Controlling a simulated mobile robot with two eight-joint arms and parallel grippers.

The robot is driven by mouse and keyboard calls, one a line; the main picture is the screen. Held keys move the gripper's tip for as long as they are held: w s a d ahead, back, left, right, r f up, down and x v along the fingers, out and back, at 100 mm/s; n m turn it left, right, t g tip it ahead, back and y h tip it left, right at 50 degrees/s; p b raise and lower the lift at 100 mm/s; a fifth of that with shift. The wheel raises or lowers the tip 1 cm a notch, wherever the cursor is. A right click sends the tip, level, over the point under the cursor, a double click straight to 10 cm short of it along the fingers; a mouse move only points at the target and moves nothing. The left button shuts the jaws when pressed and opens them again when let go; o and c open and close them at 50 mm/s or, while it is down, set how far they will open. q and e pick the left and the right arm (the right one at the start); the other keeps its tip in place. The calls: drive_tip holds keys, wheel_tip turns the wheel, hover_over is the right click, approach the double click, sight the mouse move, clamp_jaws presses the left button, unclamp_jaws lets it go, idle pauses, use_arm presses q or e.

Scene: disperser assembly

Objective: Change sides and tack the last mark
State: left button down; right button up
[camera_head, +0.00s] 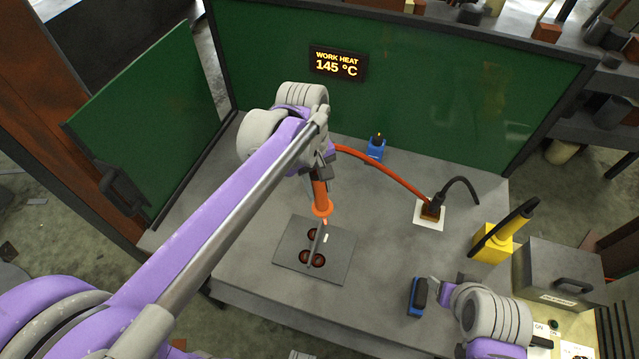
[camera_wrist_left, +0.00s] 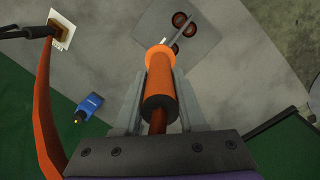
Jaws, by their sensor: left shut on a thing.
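My left gripper (camera_head: 321,178) is shut on the orange handle (camera_head: 321,198) of a corded tool, held tip down over the dark plate (camera_head: 345,265). In the left wrist view the orange handle (camera_wrist_left: 158,88) lies between the two fingers (camera_wrist_left: 157,105).
An orange cable (camera_head: 385,165) runs to a socket on a white plate (camera_head: 429,212). A blue item (camera_head: 376,147) stands at the back, a yellow holder (camera_head: 493,245) and grey box (camera_head: 565,275) at the right. Green screens (camera_head: 430,70) enclose the back. A display (camera_head: 337,64) reads WORK HEAT 145 °C.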

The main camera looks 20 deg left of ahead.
sight(320, 203)
use_arm(q)
drive_tip(key=f+b, duration=0.1)
drive_tip(key=f, duration=0.1)
drive_tip(key=f+b, duration=0.1)
drive_tip(key=f, duration=0.2)
drive_tip(key=shift+s+d+f, duration=0.1)
drive_tip(key=shift+s+f, duration=0.05)
drive_tip(key=shift+s, duration=0.05)
drive_tip(key=shift+w+f+b, duration=0.1)
drive_tip(key=shift+f+b, duration=0.55)
drive_tip(key=shift+f, duration=0.05)
use_arm(e)
drive_tip(key=shift+s+d+f, duration=0.1)
drive_tip(key=shift+s+f, duration=0.25)
drive_tip(key=shift+f, duration=0.5)
drive_tip(key=shift+s+f, duration=0.4)
drive_tip(key=shift+f, duration=0.45)
drive_tip(key=shift+s+d+f, duration=0.1)
drive_tip(key=shift+s+f, duration=0.25)
drive_tip(key=shift+f, duration=0.5)
